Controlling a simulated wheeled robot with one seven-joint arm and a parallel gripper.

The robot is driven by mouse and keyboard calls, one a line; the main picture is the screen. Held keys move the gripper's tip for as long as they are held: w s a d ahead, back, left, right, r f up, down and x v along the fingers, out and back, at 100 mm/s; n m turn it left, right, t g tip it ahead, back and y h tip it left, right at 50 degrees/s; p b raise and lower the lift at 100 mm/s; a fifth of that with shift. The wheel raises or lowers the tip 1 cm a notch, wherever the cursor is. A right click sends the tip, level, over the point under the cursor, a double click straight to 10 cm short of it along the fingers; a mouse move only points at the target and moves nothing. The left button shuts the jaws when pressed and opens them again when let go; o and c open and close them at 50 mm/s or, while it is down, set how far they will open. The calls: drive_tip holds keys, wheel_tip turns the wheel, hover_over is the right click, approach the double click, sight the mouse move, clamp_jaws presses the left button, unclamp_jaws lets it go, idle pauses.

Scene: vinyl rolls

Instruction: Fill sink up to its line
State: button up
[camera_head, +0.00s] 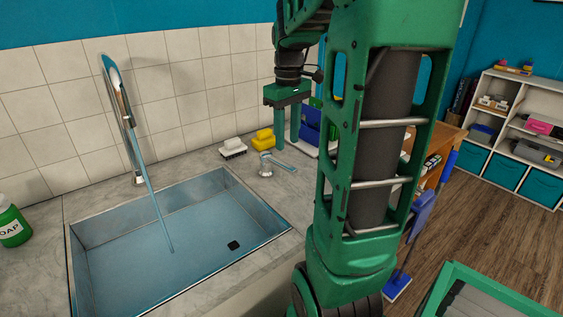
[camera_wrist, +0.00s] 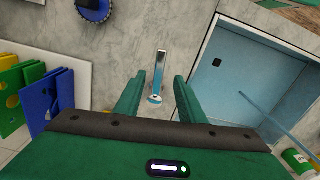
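The grey metal sink (camera_head: 195,288) is set in the counter, with a dark square drain (camera_head: 233,245) on its floor; no fill line is clear. A blue water stream (camera_head: 154,200) falls from the tall faucet (camera_head: 122,105) into it. I cannot tell the water depth. The tap lever (camera_head: 267,168) stands on the counter right of the sink; it also shows in the wrist view (camera_wrist: 159,75). My gripper (camera_head: 287,145) is above and behind the lever. In the wrist view my gripper (camera_wrist: 157,92) is open, its fingers apart on either side of the lever's near end; contact is unclear.
A white brush (camera_head: 233,149) and a yellow one (camera_head: 263,139) lie near the tiled wall. Colored boards (camera_wrist: 40,95) stand in a rack beside my gripper. A green soap bottle (camera_head: 12,224) is left of the sink. White shelves (camera_head: 520,120) stand far right.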

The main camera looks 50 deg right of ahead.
sight(286, 165)
wheel_tip(286, 165, down, 8)
drive_tip(key=shift+r, duration=0.1)
idle(0.4)
clamp_jaws()
